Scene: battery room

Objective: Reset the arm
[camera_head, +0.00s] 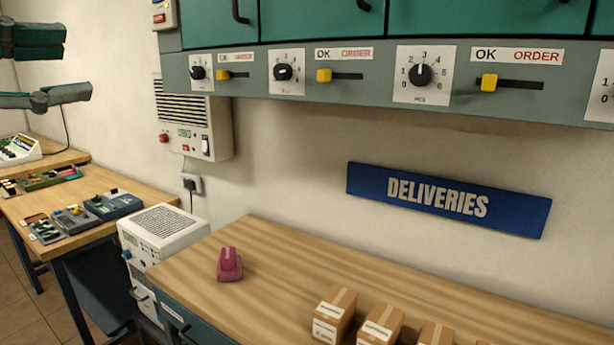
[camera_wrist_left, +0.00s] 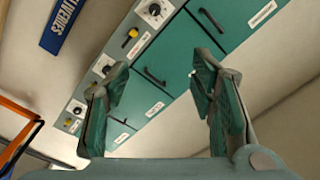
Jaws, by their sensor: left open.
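My left gripper (camera_head: 76,66) is at the upper left of the head view, in the air in front of the white wall and above the side table. Its two dark green fingers are spread apart with nothing between them. In the left wrist view the fingers of my left gripper (camera_wrist_left: 160,75) are also wide apart and empty, with the green cabinets (camera_wrist_left: 185,50) behind them, seen tilted. My right gripper is in neither view.
A wooden counter (camera_head: 265,260) holds a pink object (camera_head: 229,264) and several small cardboard boxes (camera_head: 334,315). Green cupboards (camera_head: 430,18) hang above knobs and yellow sliders. A side table (camera_head: 150,198) holds several devices (camera_head: 113,204). A blue DELIVERIES sign (camera_head: 448,200) is on the wall.

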